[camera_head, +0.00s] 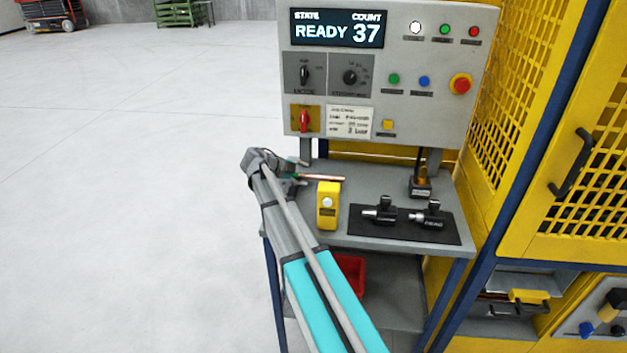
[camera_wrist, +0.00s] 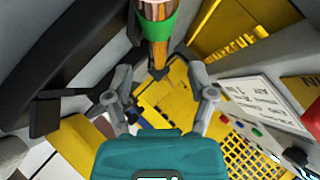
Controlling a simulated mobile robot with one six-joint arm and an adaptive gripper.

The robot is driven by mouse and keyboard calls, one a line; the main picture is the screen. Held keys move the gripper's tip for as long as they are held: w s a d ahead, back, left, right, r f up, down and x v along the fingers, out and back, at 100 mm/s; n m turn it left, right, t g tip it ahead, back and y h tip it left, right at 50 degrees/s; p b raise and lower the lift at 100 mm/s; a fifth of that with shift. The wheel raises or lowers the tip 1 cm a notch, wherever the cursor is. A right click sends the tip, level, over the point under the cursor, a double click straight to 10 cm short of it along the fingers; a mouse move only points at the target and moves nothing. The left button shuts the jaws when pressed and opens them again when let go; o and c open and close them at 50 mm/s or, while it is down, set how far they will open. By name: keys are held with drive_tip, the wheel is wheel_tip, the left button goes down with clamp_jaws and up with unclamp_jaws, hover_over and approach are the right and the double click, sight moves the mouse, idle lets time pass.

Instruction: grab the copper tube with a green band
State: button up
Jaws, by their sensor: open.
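The copper tube (camera_head: 325,178) shows in the head view as a thin, roughly level rod over the back left of the bench, beside the end of my arm. In the wrist view the copper tube (camera_wrist: 158,52) comes in from the top edge, with a wide green band (camera_wrist: 154,27) around it. My gripper (camera_wrist: 160,72) is open, one finger on each side of the tube's lower end, with gaps visible. In the head view my gripper (camera_head: 289,174) is small and partly hidden by my arm. I cannot tell what supports the tube.
The grey bench (camera_head: 375,180) carries a yellow box (camera_head: 328,205) just in front of the tube and a black mat (camera_head: 362,233) with two dark fixtures. A control panel (camera_head: 385,75) reading READY 37 stands behind. Yellow mesh fencing (camera_head: 585,150) closes the right. Open floor lies left.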

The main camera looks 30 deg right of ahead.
sight(312, 176)
drive_tip(key=shift+b+x, duration=0.65)
drive_tip(key=shift+x, duration=1.05)
clamp_jaws()
